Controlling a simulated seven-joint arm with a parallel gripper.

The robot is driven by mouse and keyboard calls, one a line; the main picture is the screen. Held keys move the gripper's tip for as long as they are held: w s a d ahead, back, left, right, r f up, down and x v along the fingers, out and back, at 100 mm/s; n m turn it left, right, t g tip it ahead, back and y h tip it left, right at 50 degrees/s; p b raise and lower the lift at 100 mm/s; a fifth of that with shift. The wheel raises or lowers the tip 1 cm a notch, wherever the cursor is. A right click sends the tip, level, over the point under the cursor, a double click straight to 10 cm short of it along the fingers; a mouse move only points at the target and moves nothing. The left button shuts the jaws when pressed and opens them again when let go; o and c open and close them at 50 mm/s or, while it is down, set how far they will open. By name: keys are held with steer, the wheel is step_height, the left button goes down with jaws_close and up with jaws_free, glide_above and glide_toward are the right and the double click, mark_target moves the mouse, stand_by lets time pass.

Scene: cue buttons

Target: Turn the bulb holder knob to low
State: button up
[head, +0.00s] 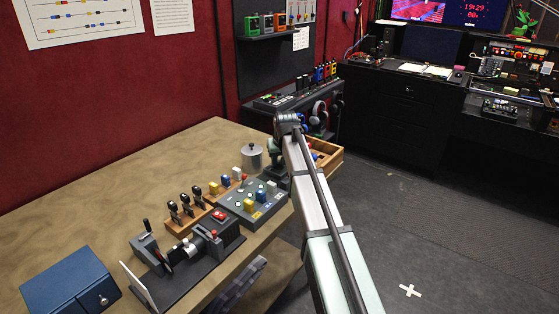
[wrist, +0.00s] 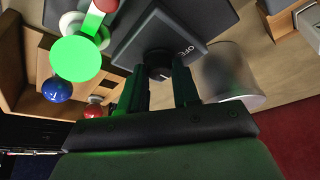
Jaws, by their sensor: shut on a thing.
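The bulb holder is a dark box (wrist: 140,42) in the upper middle of the wrist view. A black round knob (wrist: 159,72) sits on its face, with part of a white "OFF" label (wrist: 187,50) beside it. My gripper (wrist: 159,88) has its two fingers on either side of the knob, shut on it. Which setting the knob points to is hidden. A glowing green bulb (wrist: 77,57) is left of the box. In the head view my gripper (head: 277,170) is low at the table's right end, and my arm hides the bulb holder.
A metal canister (head: 251,157) stands close to my gripper; it also shows in the wrist view (wrist: 232,75). A wooden tray (head: 329,157) is beyond my arm. A blue bulb (wrist: 57,90) lies near the green one. A grey button panel (head: 254,203) stands in front.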

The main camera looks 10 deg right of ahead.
steer(key=o, duration=1.1)
steer(key=shift+c, duration=0.2)
steer(key=v, duration=1.3)
steer(key=shift+r, duration=0.35)
steer(key=shift+d, duration=0.15)
